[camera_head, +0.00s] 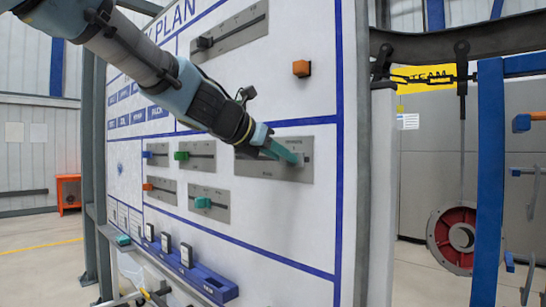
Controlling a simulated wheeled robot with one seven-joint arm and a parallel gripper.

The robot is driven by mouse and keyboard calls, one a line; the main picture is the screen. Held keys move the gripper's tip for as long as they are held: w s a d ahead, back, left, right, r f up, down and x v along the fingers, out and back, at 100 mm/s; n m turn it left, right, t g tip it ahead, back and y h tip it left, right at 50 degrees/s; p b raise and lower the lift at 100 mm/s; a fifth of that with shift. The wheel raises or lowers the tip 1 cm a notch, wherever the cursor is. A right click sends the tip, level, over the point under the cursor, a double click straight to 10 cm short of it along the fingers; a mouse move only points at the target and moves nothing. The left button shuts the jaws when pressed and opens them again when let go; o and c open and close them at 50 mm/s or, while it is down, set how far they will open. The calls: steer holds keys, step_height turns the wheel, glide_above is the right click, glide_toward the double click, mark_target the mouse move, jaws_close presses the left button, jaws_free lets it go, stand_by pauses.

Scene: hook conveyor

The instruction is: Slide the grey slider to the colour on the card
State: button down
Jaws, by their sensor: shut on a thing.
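A large grey plate (262,170) with a slot is mounted on the white upright board. My gripper (297,158) has teal fingers and reaches in from the upper left to the right end of this plate. It is shut on the grey slider (305,160), which shows as a small pale-grey piece at the fingertips and is mostly hidden. I cannot make out a colour card for certain.
Smaller slider plates with blue (147,154), green (181,155), orange (148,187) and teal (203,202) knobs are at left and below. A dark knob (204,43) sits on an upper plate. A blue rail (205,281) juts out below. Hanging conveyor parts stand right.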

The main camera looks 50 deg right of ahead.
steer(key=shift+s, duration=0.25)
steer(key=c, duration=0.6)
jaws_free()
steer(key=shift+c, duration=0.2)
steer(key=b+v, duration=0.1)
steer(key=v, duration=0.9)
steer(key=shift+a+r+b, duration=0.2)
steer(key=shift+a+b, duration=0.15)
